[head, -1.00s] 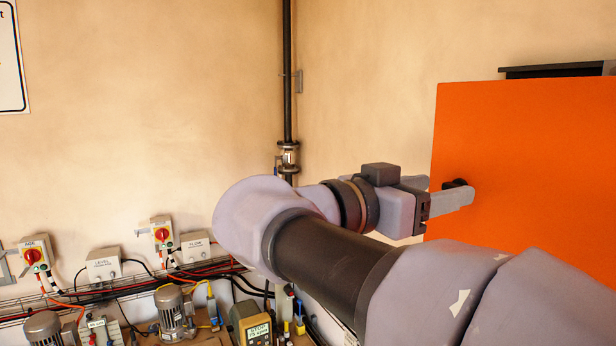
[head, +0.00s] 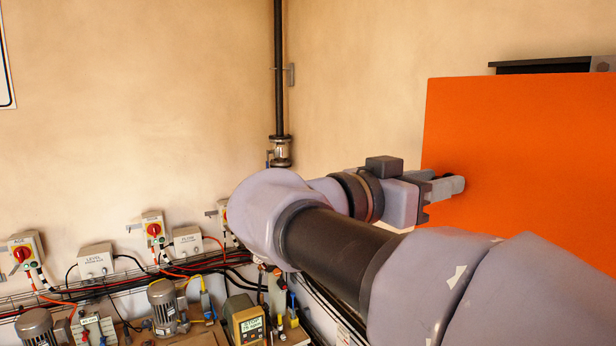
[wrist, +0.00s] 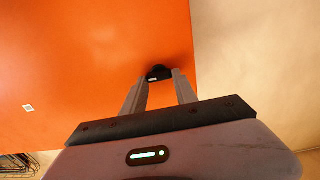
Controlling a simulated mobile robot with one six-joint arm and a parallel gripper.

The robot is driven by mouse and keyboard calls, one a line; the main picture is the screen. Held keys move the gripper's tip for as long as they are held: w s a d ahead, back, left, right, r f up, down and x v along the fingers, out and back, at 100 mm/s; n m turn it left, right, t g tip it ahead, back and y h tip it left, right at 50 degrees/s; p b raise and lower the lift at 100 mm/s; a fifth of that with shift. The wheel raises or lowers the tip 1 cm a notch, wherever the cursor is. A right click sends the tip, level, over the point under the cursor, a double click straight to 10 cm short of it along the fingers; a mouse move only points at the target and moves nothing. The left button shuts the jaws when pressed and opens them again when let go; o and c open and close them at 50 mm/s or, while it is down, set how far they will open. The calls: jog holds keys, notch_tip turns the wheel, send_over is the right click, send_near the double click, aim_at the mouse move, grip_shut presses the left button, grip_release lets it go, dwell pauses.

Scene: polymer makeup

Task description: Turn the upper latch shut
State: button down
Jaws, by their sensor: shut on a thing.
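The upper latch is a small black knob (wrist: 158,73) on the orange cabinet door (head: 520,150), close to its left edge in the head view. In the wrist view the knob sits between the tips of my gripper (wrist: 158,80), one finger on each side. My gripper (head: 452,186) also shows in the head view, reaching the door from the left. It is shut on the latch. The fingers hide most of the latch in the head view, and I cannot tell its turn angle.
A black box (head: 545,66) shows above the door. A dark vertical pipe (head: 279,75) runs down the wall corner. Switch boxes (head: 153,230), motors (head: 163,305) and a meter (head: 247,320) stand low at the left. A small white label (wrist: 28,108) is on the orange surface.

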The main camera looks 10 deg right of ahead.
jog(key=shift+w+a+f+n+p, duration=0.15)
jog(key=shift+n+p, duration=0.75)
jog(key=shift+n, duration=3.5)
jog(key=shift+w+d+f+n+p, duration=0.1)
jog(key=shift+n+p, duration=0.8)
jog(key=shift+n, duration=3.5)
jog(key=c, duration=1)
grip_release()
jog(key=shift+o, duration=0.2)
